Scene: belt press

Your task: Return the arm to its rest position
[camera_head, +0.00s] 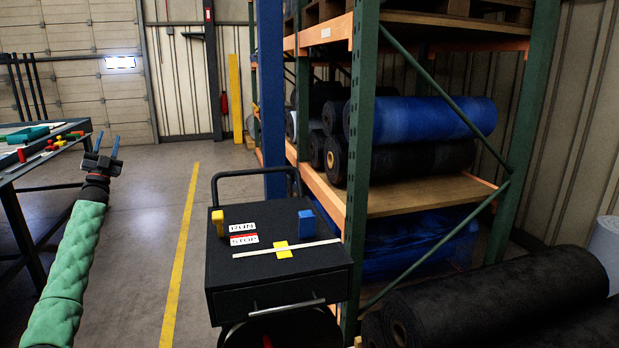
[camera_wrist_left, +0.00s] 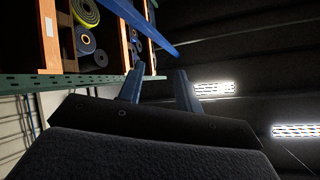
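My left arm, in a green sleeve, comes in from the lower left of the head view. Its gripper (camera_head: 101,156) is raised near the right end of the table, with two blue fingers apart and nothing between them. In the left wrist view the fingers (camera_wrist_left: 162,88) also stand apart and empty, pointing up toward the rack and dark ceiling. My right gripper is not in either view.
A black cart (camera_head: 275,265) with RUN and STOP labels, a yellow block (camera_head: 217,223) and a blue block (camera_head: 307,221) stands in the middle. A table (camera_head: 60,128) with small parts is at left. A rack (camera_head: 357,120) with rolls stands right. Bare floor (camera_head: 150,220) lies between table and cart.

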